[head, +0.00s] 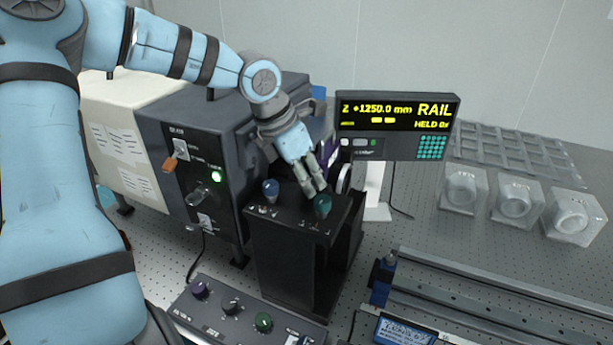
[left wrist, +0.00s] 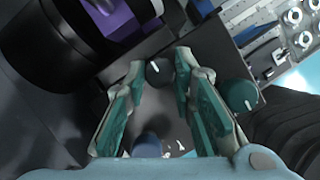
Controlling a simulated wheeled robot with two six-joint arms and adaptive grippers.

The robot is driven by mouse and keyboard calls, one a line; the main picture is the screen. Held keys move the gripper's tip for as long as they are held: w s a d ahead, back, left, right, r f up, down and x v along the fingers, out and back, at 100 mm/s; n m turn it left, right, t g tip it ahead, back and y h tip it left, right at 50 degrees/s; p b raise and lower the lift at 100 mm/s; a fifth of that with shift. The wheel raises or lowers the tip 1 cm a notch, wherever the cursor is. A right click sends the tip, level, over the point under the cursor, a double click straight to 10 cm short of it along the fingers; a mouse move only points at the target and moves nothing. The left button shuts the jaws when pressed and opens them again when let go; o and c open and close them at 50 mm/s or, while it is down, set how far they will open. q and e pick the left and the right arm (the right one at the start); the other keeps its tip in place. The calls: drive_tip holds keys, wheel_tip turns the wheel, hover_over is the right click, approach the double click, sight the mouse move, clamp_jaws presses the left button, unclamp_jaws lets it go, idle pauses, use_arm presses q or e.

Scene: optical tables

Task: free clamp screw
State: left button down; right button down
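My left gripper (head: 315,190) points down over the top of a black box-shaped mount (head: 300,240) in the head view. In the left wrist view its two fingers (left wrist: 161,65) are spread, with a small dark knob with a white mark (left wrist: 160,73) between the tips. I cannot tell whether the tips touch it; this knob is hidden in the head view. A blue knob (head: 271,189) and a green knob (head: 322,205) stand on the same mount, on either side of the fingers. No label I can read names the clamp screw. My right gripper is out of view.
A dark control unit (head: 205,190) with switches stands left of the mount. A display (head: 397,125) reading "RAIL" is behind it. A knob panel (head: 245,315) lies in front. Rails (head: 480,300) and several clear blocks (head: 465,190) are at right.

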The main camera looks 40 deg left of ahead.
use_arm(q)
drive_tip(key=m+p, duration=0.1)
drive_tip(key=m+h+p, duration=0.1)
drive_tip(key=p, duration=0.1)
drive_tip(key=shift+a+r+m, duration=0.1)
drive_tip(key=shift+r+m, duration=0.1)
drive_tip(key=shift+m, duration=0.1)
drive_tip(key=m+g+p, duration=0.1)
drive_tip(key=m+p, duration=0.1)
drive_tip(key=shift+w+a+f+m+h, duration=0.1)
drive_tip(key=shift+m+h, duration=0.2)
drive_tip(key=shift+h, duration=0.1)
drive_tip(key=shift+m, duration=0.5)
drive_tip(key=shift+w+f+m+g+h, duration=0.1)
drive_tip(key=shift+f+m+g+h, duration=0.2)
drive_tip(key=shift+m, duration=0.6)
drive_tip(key=m+g+b, duration=0.1)
drive_tip(key=m, duration=0.1)
drive_tip(key=m+b, duration=0.1)
drive_tip(key=m, duration=0.1)
drive_tip(key=shift+w+r+m+g+h, duration=0.1)
drive_tip(key=shift+m+g+h, duration=0.2)
drive_tip(key=shift+g+h, duration=0.1)
drive_tip(key=m+g, duration=0.1)
drive_tip(key=m, duration=0.1)
drive_tip(key=shift+m+b, duration=0.3)
drive_tip(key=shift+b, duration=0.05)
drive_tip(key=shift+w+r+m+g, duration=0.15)
drive_tip(key=shift+m+g, duration=0.35)
drive_tip(key=shift+m, duration=1)
